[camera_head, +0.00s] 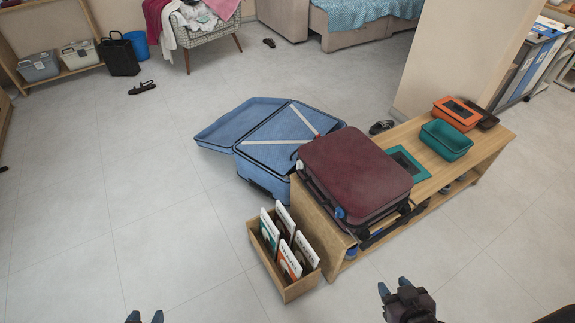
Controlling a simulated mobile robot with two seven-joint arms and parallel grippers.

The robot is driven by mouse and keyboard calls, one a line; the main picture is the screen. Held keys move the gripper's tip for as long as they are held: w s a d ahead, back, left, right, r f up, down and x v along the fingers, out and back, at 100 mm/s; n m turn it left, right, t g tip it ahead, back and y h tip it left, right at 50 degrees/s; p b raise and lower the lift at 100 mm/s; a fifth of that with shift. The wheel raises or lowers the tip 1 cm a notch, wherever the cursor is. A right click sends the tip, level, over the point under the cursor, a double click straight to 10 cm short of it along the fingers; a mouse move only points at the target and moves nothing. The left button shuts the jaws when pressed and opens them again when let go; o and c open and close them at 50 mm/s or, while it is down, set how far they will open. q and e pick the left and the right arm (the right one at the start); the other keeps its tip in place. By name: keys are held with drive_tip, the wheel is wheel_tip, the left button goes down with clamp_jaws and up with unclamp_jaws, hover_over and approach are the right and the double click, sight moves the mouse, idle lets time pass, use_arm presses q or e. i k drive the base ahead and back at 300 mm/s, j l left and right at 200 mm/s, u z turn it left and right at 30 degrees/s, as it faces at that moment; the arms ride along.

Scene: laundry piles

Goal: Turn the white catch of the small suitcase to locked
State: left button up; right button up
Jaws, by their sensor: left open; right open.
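The small suitcase (355,170) is dark maroon and lies flat and closed on the wooden bench. A small pale piece (299,165) shows at its left corner and a blue-and-white piece (340,213) at its near corner. I cannot tell for sure which is the white catch, or how it is turned. My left gripper (145,316) is open at the bottom edge, mostly cut off, far left of the suitcase. My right gripper (394,287) is open and empty, in front of the suitcase and bench, apart from both.
The wooden bench (483,150) also carries teal (446,141) and orange (456,113) trays. A wooden crate of record sleeves (298,289) stands at its near left. A large open blue suitcase (224,127) lies behind.

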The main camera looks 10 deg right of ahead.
sight(299, 164)
drive_tip(key=i+j+z, duration=0.1)
drive_tip(key=j, duration=0.55)
drive_tip(key=i+j+z, duration=0.15)
drive_tip(key=j, duration=0.45)
drive_tip(key=i+j+z, duration=0.1)
drive_tip(key=j, duration=0.55)
drive_tip(key=i+j+z, duration=0.1)
drive_tip(key=j, duration=0.6)
drive_tip(key=i+j+z, duration=0.15)
drive_tip(key=i, duration=0.2)
